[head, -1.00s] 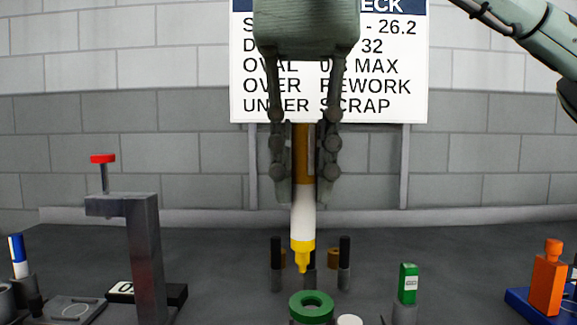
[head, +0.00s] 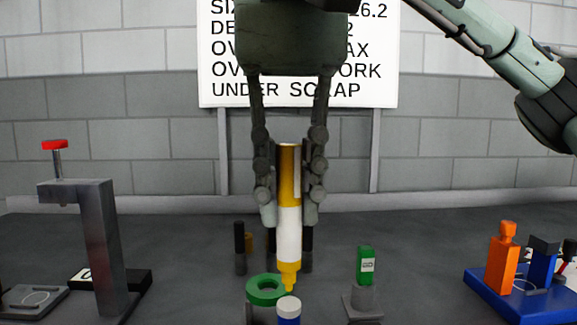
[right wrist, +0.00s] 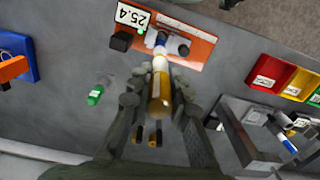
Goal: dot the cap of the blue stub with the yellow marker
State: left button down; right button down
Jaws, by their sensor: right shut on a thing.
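My right gripper (head: 289,205) is shut on the yellow marker (head: 289,232), which hangs tip down with a white band and a yellow tip. The blue stub (head: 288,321) with its white cap (head: 288,303) shows at the bottom edge of the head view. The marker's tip appears right at the cap's far side; I cannot tell whether they touch. In the right wrist view the marker (right wrist: 160,95) points at the blue stub (right wrist: 161,40), and its tip is hard to make out. My left gripper is not in view.
A green ring (head: 265,290) stands close left of the stub. A green block (head: 366,266) on a grey stand is to the right. A grey press (head: 95,245) with a red knob stands left. A blue tray (head: 520,302) with an orange tool is far right. Coloured bins (right wrist: 271,74) show in the wrist view.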

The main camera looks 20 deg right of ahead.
aim_at(290, 144)
jog(key=shift+f, duration=0.35)
dwell(0.7)
jog(key=shift+f, duration=0.1)
jog(key=shift+f, duration=0.35)
dwell(0.4)
jog(key=shift+r, duration=0.1)
dwell(0.3)
jog(key=shift+r, duration=3.45)
